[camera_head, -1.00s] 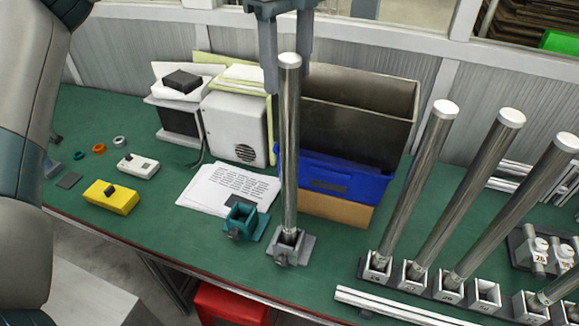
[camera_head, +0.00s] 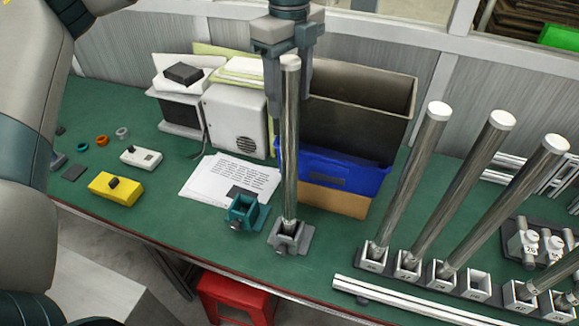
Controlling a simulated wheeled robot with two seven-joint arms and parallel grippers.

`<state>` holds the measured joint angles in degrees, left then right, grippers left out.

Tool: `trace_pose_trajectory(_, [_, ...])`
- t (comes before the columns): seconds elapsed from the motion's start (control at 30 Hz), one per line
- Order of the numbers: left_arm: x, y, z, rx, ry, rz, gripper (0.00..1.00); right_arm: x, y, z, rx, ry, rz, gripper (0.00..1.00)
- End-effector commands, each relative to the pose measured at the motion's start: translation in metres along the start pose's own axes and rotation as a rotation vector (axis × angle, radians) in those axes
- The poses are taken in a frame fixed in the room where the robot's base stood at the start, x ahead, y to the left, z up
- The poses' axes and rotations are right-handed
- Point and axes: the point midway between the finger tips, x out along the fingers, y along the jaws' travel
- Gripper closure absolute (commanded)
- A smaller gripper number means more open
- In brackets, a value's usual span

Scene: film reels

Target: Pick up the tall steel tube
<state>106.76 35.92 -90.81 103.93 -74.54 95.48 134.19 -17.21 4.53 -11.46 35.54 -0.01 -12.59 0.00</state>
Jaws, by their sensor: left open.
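A tall steel tube (camera_head: 290,150) with a white cap stands upright in a grey clamp base (camera_head: 290,236) on the green bench. My left gripper (camera_head: 287,105) points down at the tube's upper part, its two fingers spread, one to each side of the tube in the picture. The fingers look open, with a gap to the tube; whether they are level with it in depth is hard to tell. More steel tubes (camera_head: 412,180) lean in a row of small sockets at the right. My right gripper is not in view.
A teal clamp base (camera_head: 243,212) stands close to the left of the grey one. A blue bin (camera_head: 335,175) and a dark metal box (camera_head: 360,105) stand behind the tube. A red stool (camera_head: 235,295) is below the bench.

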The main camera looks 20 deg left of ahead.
Motion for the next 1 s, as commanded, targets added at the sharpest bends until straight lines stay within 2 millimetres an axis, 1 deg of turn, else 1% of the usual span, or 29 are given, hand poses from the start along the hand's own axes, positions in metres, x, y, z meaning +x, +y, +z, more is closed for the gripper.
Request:
trace_pose_trajectory(0.03, [0.0021, 0.0005, 0.0000, 0.001, 0.000, 0.001, 0.47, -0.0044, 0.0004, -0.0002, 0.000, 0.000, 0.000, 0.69])
trace_pose_trajectory(0.17, [0.0079, 0.0002, 0.0001, 0.000, 0.000, -0.001, 0.47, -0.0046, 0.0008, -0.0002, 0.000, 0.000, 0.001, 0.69])
trace_pose_trajectory(0.57, [0.0080, 0.0001, -0.0001, 0.000, 0.000, -0.001, 0.47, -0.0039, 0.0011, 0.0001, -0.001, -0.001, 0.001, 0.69])
trace_pose_trajectory(0.6, [0.0080, 0.0001, -0.0001, 0.000, 0.000, -0.001, 0.52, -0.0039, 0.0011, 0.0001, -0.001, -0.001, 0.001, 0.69])
trace_pose_trajectory(0.67, [0.0079, 0.0001, -0.0001, 0.000, 0.000, -0.001, 0.67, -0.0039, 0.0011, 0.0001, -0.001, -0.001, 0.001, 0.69])
trace_pose_trajectory(0.7, [0.0079, 0.0001, -0.0001, 0.000, 0.000, -0.001, 0.76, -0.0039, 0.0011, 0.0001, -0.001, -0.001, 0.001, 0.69])
trace_pose_trajectory(0.77, [0.0079, 0.0001, -0.0002, 0.000, 0.000, -0.001, 0.91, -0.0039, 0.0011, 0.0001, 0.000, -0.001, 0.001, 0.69])
trace_pose_trajectory(0.8, [0.0078, 0.0001, -0.0002, 0.000, 0.000, -0.001, 1.00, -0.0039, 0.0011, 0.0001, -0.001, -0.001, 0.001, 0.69])
trace_pose_trajectory(1.0, [0.0067, -0.0002, -0.0003, 0.000, 0.000, -0.003, 1.00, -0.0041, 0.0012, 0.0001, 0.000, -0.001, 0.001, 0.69])
